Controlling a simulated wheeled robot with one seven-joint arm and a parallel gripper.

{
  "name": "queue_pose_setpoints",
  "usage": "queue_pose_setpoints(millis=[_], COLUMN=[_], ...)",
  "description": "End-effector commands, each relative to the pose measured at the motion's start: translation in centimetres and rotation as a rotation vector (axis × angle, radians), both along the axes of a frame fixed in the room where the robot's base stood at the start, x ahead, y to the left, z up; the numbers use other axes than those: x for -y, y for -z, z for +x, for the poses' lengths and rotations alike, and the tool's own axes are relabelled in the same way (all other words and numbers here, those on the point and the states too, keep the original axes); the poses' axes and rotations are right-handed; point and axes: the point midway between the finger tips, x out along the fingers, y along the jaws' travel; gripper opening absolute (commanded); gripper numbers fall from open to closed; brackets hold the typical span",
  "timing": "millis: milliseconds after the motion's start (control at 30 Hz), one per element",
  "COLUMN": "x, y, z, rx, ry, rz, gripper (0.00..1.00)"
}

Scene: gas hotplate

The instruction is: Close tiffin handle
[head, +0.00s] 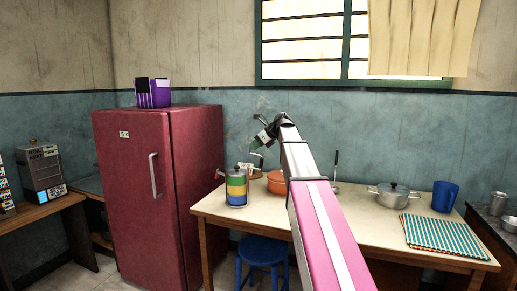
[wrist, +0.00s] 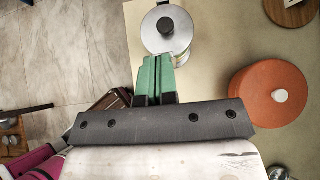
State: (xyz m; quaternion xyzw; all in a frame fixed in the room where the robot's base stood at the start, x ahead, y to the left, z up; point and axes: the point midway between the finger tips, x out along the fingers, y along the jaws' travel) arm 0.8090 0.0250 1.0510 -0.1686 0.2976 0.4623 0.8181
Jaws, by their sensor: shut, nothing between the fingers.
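The tiffin (head: 236,188) stands upright near the left end of the table, with green, yellow and blue bands and a metal lid. A small dark part juts from its upper left; I cannot make out the handle's exact position. In the wrist view the tiffin (wrist: 167,30) shows from above as a round silver lid with a dark knob. My gripper (head: 256,143) is above and a little right of the tiffin in the head view. Its green fingers, also in the wrist view (wrist: 157,62), are together and empty, overlapping the lid's near edge in the picture; contact cannot be told.
An orange pot (head: 277,183) stands just right of the tiffin. The table (head: 345,212) also holds a steel pot (head: 392,196), a blue jug (head: 445,196) and a striped cloth (head: 447,234). A red fridge (head: 150,190) is at left. A blue stool (head: 262,252) stands in front.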

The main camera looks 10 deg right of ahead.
Motion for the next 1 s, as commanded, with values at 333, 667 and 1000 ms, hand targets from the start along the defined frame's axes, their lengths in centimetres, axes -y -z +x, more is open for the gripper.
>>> queue_pose_setpoints(millis=[333,667,1000], x=[-3.4,-6.1,-8.9], y=[-0.7,-0.2,0.8], z=[2.3,3.7,5.6], rx=[-0.142,-0.168,-0.241], ry=[-0.001,-0.001,0.0], rz=[-0.236,-0.276,-0.399], gripper=[0.0,0.0,0.0])
